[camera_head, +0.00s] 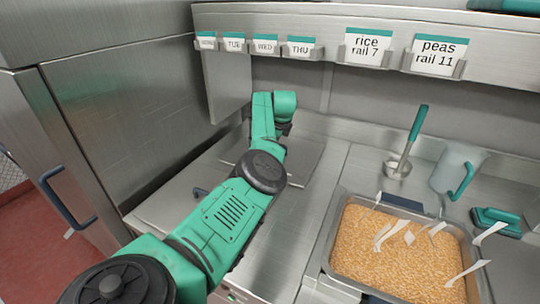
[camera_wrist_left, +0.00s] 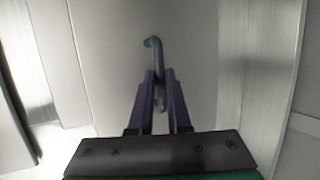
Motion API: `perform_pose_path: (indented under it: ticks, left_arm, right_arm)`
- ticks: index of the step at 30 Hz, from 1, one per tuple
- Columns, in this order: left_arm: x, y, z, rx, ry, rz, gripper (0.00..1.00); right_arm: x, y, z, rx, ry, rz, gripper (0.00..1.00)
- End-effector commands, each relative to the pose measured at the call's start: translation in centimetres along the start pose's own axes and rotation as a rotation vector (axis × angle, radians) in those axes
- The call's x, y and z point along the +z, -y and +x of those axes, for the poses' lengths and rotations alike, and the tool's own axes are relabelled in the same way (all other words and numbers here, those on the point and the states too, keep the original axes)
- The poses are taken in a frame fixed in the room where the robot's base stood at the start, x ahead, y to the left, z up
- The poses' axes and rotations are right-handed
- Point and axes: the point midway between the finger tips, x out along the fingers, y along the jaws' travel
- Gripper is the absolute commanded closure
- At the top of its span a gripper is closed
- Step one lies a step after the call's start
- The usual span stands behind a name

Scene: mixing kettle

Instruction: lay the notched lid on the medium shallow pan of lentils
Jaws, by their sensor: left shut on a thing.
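My left gripper (camera_wrist_left: 159,76) is shut on a blue-grey bar handle (camera_wrist_left: 153,43) that stands up from a flat grey metal plate (camera_wrist_left: 198,75), which looks like a lid. In the head view, a flat metal lid (camera_head: 306,158) lies at the back of the left counter beneath my left arm; the arm hides the fingers there. I cannot make out a notch. A rectangular steel pan (camera_head: 334,232) at the right holds orange-tan grains, apparently the lentils (camera_head: 375,262), and is uncovered. My right gripper is not in view.
Another blue handle (camera_head: 200,192) shows on the counter left of my arm. A label rail (camera_head: 330,50) overhangs the back. White streaks cross the pan.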

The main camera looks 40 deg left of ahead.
Motion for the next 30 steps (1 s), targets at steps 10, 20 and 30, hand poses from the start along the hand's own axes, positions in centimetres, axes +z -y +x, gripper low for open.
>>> perform_pose_path:
  ticks: [10, 20, 30]
  left_arm:
    - [0.6, 0.9, -1.9, -0.005, 0.0, -0.002, 1.0]
    - [1.5, 2.1, -4.7, -0.003, 0.0, -0.002, 1.0]
    - [1.4, 1.9, -4.5, -0.002, 0.001, -0.001, 1.0]
  right_arm:
    - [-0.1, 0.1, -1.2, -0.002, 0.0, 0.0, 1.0]
    - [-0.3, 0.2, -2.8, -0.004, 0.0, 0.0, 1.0]
    - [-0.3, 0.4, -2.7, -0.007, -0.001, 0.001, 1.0]
